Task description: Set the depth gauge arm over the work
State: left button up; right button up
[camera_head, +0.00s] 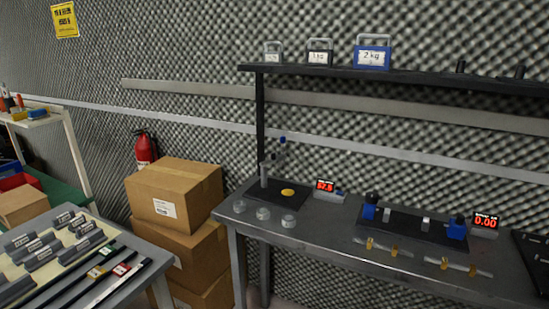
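A gauge stand with a grey post (264,175) stands on a dark base plate (268,198) at the left end of the grey bench. Its arm (277,152) appears to angle up and right from the post, with a dark blue part at its upper end. A round yellow piece (288,192) lies on the plate, right of the post. The raised arm end is above the piece, not touching it. A small red-digit display (325,186) stands right of the plate. Neither of my grippers is in view.
Several clear round pieces (263,213) lie along the front of the grey bench (310,230). A blue-ended fixture (410,223) and another display (484,222) are to the right. A shelf with weights (373,53) hangs above. Stacked cartons (175,195) stand left.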

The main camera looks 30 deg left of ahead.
aim_at(273, 159)
jog(key=i+j, duration=0.2)
jog(key=j, duration=0.2)
jog(key=i+j, duration=0.2)
jog(key=j, duration=0.15)
jog(key=i+j, duration=0.2)
jog(key=j, duration=0.2)
jog(key=i+j, duration=0.2)
jog(key=j, duration=0.2)
jog(key=u, duration=0.05)
